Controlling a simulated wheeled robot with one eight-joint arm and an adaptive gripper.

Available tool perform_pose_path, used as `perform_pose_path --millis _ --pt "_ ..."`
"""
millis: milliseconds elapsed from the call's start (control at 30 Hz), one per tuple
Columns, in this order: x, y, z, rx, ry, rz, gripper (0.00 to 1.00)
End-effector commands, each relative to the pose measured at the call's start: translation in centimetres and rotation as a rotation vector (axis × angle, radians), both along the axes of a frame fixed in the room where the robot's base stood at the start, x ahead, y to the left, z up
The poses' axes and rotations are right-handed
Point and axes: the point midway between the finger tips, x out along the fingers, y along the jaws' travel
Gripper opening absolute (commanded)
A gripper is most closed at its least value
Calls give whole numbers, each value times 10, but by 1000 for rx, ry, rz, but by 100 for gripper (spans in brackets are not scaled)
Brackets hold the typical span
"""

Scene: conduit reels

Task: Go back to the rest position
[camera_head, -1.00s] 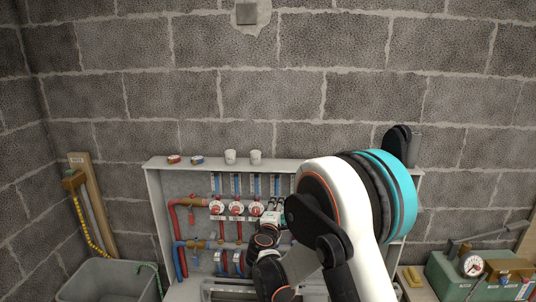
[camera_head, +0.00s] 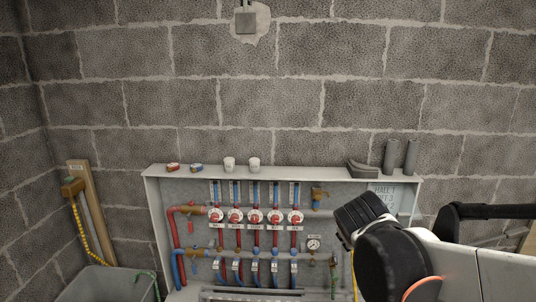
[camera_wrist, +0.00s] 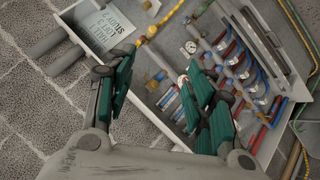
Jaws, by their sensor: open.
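My gripper (camera_wrist: 162,78) shows in the wrist view with its two green-padded fingers spread apart and nothing between them. Beyond the fingers is the open manifold cabinet (camera_wrist: 95,28), seen tilted, with its red and blue pipes; the gripper looks clear of it, though the exact gap is hard to judge. In the head view the cabinet (camera_head: 152,225) stands against the block wall with a row of red-and-white round valves (camera_head: 255,216). My arm crosses the lower right of that view, in front of the cabinet's right end. I cannot make out the fingers there.
A grey bin (camera_head: 100,284) stands at lower left, by a wooden board (camera_head: 80,190).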

Motion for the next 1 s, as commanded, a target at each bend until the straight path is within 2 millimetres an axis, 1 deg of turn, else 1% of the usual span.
perform_pose_path --millis 33,200,400,500,600,700,800,1000 --pt "-20 -3 -2 42 10 -18 49" --pt "-77 -4 -10 189 45 -73 49" --pt "-141 3 -27 362 82 -132 49" --pt "-168 8 -36 439 97 -155 49" --pt "-187 14 -44 499 108 -173 49" --pt "-199 18 -49 539 115 -184 49" --pt "-205 20 -51 559 119 -191 49" --pt "-205 21 -51 563 120 -191 49"
